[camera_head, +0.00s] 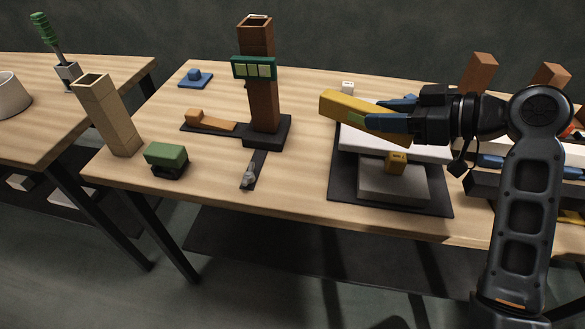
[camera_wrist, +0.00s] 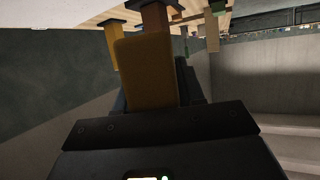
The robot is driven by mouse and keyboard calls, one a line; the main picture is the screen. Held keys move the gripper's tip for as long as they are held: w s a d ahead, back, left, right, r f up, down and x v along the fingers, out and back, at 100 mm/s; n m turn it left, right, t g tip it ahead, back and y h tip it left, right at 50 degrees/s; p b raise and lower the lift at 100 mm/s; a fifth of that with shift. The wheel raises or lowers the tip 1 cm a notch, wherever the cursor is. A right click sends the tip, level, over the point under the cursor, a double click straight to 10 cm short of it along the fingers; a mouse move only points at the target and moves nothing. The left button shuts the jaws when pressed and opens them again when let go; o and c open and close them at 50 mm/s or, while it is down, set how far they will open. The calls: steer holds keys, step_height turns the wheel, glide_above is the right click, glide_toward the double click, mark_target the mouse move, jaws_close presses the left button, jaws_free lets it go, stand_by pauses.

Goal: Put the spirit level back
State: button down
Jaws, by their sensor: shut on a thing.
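The spirit level is a yellow bar (camera_head: 340,106) with a small green patch on its side. My gripper (camera_head: 384,113), with blue fingers, is shut on it and holds it roughly level, one end pointing left. In the head view it appears above the white slab (camera_head: 390,144); the height of the gap is hard to judge.
A tall brown block tower (camera_head: 263,105) with a green band stands on a dark base left of the level. A green block (camera_head: 166,159) and tan column (camera_head: 107,115) stand further left.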

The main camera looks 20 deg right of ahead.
steer(key=shift+w+a+f+p, duration=0.15)
steer(key=shift+w+a+f, duration=0.8)
steer(key=shift+a+f, duration=0.65)
steer(key=shift+w+a+f+p, duration=0.15)
steer(key=shift+w+a+f, duration=1)
steer(key=shift+f, duration=0.7)
steer(key=shift+w+a+f+p, duration=0.15)
steer(key=shift+w+a+f, duration=0.65)
steer(key=shift+a+f, duration=0.85)
steer(key=shift+f, duration=0.15)
steer(key=shift+f+b, duration=0.35)
steer(key=shift+b, duration=0.15)
steer(key=shift+f, duration=0.15)
steer(key=c, duration=0.7)
jaws_free()
